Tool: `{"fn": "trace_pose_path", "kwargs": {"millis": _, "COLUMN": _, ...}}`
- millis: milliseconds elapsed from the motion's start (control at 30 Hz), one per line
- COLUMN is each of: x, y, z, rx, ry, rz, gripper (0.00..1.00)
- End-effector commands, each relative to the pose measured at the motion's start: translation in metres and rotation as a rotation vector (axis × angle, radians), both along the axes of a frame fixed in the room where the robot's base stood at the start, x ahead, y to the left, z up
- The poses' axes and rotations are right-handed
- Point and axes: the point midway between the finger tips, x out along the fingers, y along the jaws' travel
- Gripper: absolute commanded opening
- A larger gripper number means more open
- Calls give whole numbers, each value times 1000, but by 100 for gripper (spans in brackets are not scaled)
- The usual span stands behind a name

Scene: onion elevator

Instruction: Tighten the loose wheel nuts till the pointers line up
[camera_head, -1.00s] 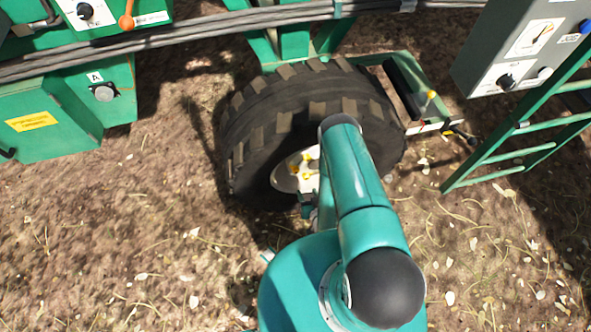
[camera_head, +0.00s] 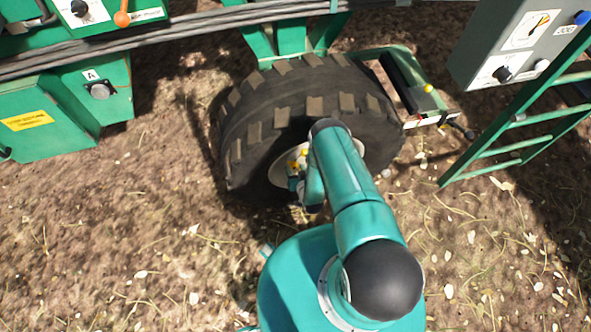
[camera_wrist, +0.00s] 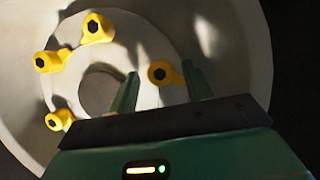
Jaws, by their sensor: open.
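The wheel (camera_head: 285,115) is a large black tyre with a pale rim, seen in the head view with my arm across its right side. In the wrist view the pale rim (camera_wrist: 225,35) and hub disc carry several dark wheel nuts with yellow pointers. One sits at the top (camera_wrist: 97,28), one at the left (camera_wrist: 50,61), one at the lower left (camera_wrist: 60,120). A fourth yellow pointer (camera_wrist: 165,73) shows between my fingertips, its tip toward the right. My gripper (camera_wrist: 162,85) is open, with a finger on either side of it; contact cannot be told. Its lower hub area is hidden by my gripper.
A green frame with a yellow-knobbed lever (camera_head: 428,88) stands right of the wheel. A green ladder (camera_head: 515,120) and grey gauge box (camera_head: 515,50) are farther right. Green cabinets (camera_head: 60,110) stand at the left. The straw-strewn ground in front is open.

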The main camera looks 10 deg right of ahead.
Motion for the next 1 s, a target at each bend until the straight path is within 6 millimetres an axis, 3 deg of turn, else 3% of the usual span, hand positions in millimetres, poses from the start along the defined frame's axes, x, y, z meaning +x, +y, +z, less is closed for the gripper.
{"fn": "trace_pose_path", "kwargs": {"millis": 300, "x": 3, "y": 0, "z": -1, "rx": 0, "ry": 1, "rz": 0, "gripper": 48}}
{"fn": "trace_pose_path", "kwargs": {"millis": 533, "x": 3, "y": 0, "z": -1, "rx": 0, "ry": 1, "rz": 0, "gripper": 5}}
{"fn": "trace_pose_path", "kwargs": {"millis": 1000, "x": 3, "y": -1, "z": -1, "rx": 92, "ry": -1, "rz": -2, "gripper": 5}}
